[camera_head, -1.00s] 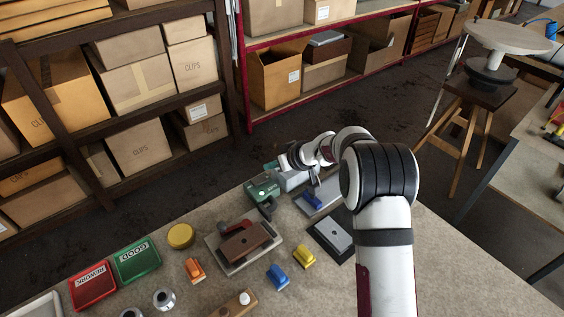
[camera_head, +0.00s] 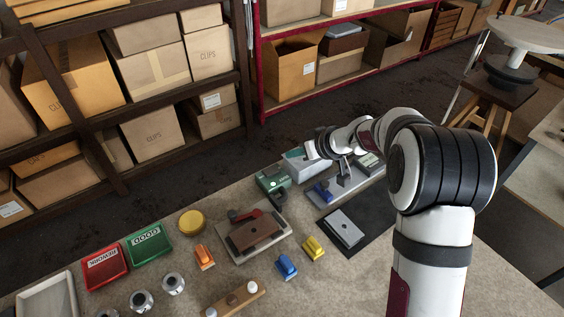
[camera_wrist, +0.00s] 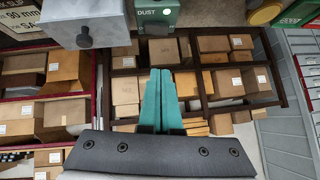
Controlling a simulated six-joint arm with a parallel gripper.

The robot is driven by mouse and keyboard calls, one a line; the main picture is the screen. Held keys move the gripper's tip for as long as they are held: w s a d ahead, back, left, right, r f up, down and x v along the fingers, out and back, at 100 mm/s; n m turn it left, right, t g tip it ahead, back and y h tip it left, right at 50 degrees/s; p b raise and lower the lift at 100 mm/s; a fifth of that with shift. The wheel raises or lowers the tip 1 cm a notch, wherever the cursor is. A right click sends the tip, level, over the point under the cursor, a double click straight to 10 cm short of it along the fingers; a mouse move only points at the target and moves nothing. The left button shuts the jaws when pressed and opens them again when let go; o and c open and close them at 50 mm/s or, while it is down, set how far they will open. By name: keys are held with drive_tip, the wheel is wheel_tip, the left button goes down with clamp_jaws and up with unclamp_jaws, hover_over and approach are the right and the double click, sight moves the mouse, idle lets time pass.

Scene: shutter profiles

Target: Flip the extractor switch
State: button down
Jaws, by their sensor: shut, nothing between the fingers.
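A green box (camera_head: 272,180) with a small pale light and a dark knob stands at the bench's far edge in the head view. A green housing (camera_wrist: 158,14) labelled DUST, with a pale round light, hangs in at the top of the wrist view. A grey box (camera_wrist: 88,24) with a small knob is just left of it. My gripper (camera_wrist: 160,72) has its teal fingers together and empty. Its tips appear below the green housing, with no contact visible. In the head view my arm's end is beside the green box, and its fingertips cannot be made out clearly. The switch's position is unclear.
A grey-and-teal box (camera_head: 300,166) stands right of the green box. A plate with a blue handle (camera_head: 322,188) and a dark mat (camera_head: 362,226) lie nearer. A brown block fixture (camera_head: 254,234) and red (camera_head: 104,268) and green (camera_head: 148,244) trays are left. Shelves stand behind.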

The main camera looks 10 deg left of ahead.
hover_over(267, 170)
drive_tip(key=s+d, duration=0.1)
drive_tip(key=d, duration=0.2)
wheel_tip(267, 170, down, 7)
drive_tip(key=shift+s+a+f, duration=0.1)
drive_tip(key=shift+a+f, duration=0.05)
drive_tip(key=f, duration=0.2)
drive_tip(key=shift+s+f, duration=0.25)
drive_tip(key=shift+f, duration=0.05)
drive_tip(key=shift+a+f, duration=0.1)
drive_tip(key=shift+f, duration=0.4)
